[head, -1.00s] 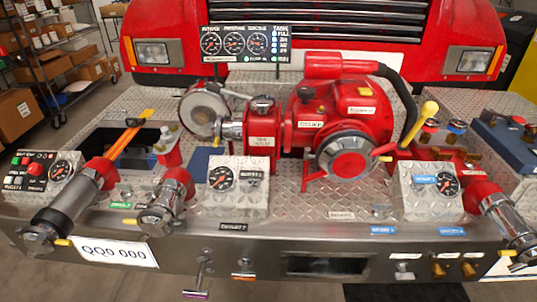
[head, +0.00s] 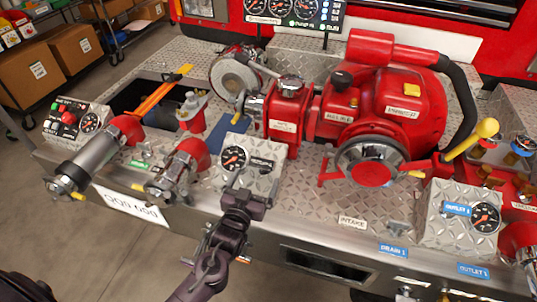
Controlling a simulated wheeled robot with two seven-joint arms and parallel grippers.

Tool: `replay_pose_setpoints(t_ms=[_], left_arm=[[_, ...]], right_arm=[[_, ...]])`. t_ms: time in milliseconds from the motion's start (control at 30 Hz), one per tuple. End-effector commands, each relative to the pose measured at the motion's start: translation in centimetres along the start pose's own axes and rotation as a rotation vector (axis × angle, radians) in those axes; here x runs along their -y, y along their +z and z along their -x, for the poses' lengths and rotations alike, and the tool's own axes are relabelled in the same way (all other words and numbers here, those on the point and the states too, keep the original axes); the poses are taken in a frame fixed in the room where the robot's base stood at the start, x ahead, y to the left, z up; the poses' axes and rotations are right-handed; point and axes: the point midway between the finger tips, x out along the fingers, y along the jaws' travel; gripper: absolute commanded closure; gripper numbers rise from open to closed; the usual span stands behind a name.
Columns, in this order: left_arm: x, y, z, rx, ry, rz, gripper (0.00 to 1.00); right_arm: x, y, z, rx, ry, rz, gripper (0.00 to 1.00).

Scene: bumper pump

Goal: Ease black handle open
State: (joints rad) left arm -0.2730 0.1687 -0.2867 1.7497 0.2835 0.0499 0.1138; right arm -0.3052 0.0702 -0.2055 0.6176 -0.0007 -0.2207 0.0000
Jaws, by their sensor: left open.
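My left gripper (head: 252,184) reaches up from the bottom over the front edge of the bumper. Its fingers are apart, in front of the small gauge box (head: 252,187) in the middle. I see nothing between the fingers. A small dark fitting (head: 262,163) sits on that box, just beyond the fingertips. I cannot tell which of these is the black handle. My arm hides part of the bumper front. My right gripper does not show.
Two red-and-metal outlets (head: 95,160) (head: 180,168) stick out at the left. A yellow-knobbed lever (head: 470,138) stands at the right of the pump. A second gauge box (head: 458,220) is at the right.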

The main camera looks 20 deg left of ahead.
Motion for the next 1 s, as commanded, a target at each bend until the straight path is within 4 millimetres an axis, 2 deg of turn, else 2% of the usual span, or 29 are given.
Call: replay_pose_setpoints(t_ms=[167,600,767,1000], left_arm=[[0.0,-1.1,-0.9,-0.059,0.000,-0.002,0.05],[0.0,-1.4,-7.1,-0.056,0.000,-0.002,0.05],[-0.1,-1.3,-7.9,-0.054,0.001,-0.001,0.05],[-0.1,-1.2,-8.0,-0.054,0.001,-0.001,0.05]], right_arm=[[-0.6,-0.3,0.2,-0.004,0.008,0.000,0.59],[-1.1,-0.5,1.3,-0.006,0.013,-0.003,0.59],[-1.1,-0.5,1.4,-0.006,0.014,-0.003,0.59],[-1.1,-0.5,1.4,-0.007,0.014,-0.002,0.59]])
